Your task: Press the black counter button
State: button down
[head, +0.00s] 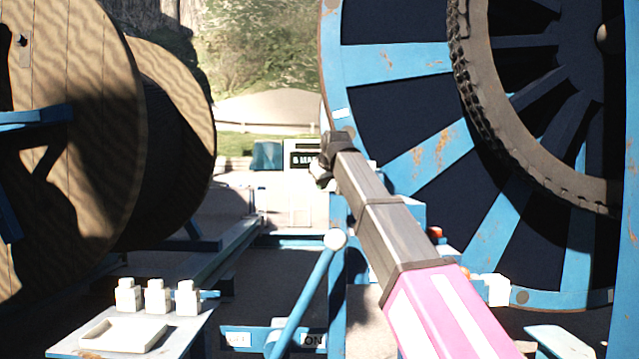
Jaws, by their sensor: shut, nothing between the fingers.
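My gripper (322,170) is at the far end of my arm, near the middle of the head view. It is dark and small here, and its fingers look shut with nothing held. Just behind it in the picture is a pale box with a black panel (303,158) carrying partly covered white lettering. I cannot make out the black counter button; it may be hidden behind my gripper or too small to tell. Whether my gripper touches the box cannot be told.
A large blue reel wheel (395,62) with a chain ring stands at the right. A wooden cable drum (100,150) stands at the left. A blue lever with a white knob (335,239) rises in front. Three white blocks (157,297) sit on a plate at lower left.

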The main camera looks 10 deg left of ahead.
jog(key=w+a, duration=0.2)
jog(key=w, duration=0.6)
jog(key=shift+w, duration=0.2)
dwell(1.9)
jog(key=shift+w, duration=0.3)
jog(key=shift+w+a, duration=0.2)
jog(key=shift+w, duration=0.35)
dwell(0.9)
jog(key=shift+s, duration=0.15)
jog(key=shift+s+d, duration=0.25)
jog(key=shift+s, duration=0.6)
jog(key=s, duration=0.2)
jog(key=s+d, duration=0.1)
jog(key=s, duration=0.1)
jog(key=shift+s, duration=0.4)
